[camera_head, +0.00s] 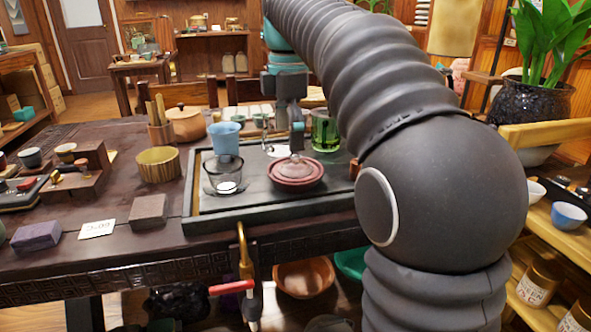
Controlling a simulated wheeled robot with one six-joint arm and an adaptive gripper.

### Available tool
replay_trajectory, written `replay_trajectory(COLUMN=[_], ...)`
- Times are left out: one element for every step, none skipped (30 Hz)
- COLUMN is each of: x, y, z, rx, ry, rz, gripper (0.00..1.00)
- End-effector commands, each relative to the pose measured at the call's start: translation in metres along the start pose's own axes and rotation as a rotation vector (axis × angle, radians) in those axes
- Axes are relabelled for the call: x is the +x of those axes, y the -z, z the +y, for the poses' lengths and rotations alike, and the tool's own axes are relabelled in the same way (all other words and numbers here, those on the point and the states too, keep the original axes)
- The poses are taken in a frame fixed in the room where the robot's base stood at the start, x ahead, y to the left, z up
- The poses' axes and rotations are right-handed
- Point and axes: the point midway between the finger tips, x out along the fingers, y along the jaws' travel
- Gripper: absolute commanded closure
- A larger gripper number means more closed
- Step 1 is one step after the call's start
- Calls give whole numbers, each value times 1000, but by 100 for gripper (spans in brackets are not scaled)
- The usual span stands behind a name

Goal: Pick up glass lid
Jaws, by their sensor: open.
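My gripper (282,138) points down over the tea tray, with its fingers apart and nothing seen between them. A small pale round piece (278,152) lies just below the fingers, partly hidden. It may be the glass lid, but it is too small to tell. A reddish-brown lidded clay pot (296,172) sits in front of the gripper on the dark tray (250,207). A clear glass cup (223,176) with a white disc in it stands at the tray's left. A green glass (325,132) stands right of the gripper.
A blue cup (225,138) stands behind the clear glass. A wooden bowl (158,164), lidded tan pot (186,124), dark stepped stand (80,182) and two blocks (148,211) (35,236) occupy the table's left. My arm hides the table's right side. The tray's front-left corner is bare.

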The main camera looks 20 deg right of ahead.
Motion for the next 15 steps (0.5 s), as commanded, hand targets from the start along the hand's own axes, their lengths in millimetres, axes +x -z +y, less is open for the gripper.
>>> replay_trajectory(x=[3,5,10,14,18,24,28,32,37,41,44,47,49,50,51], y=[-1,-2,-4,-6,-7,-10,-12,-14,-14,-14,-14,-14,-14,-14,-14], z=[0,0,0,1,1,2,2,3,2,2,2,2,2,2,2], rx=[1,1,2,2,2,2,2,2,1,0,0,0,0,0,0], ry=[1,2,3,2,2,3,3,2,3,2,1,1,1,1,0], rz=[0,0,0,0,0,0,0,0,0,0,0,0,0,0,0], gripper=[0,0,0,0,0,0,0,0,0,0,0,0,0,0,0])
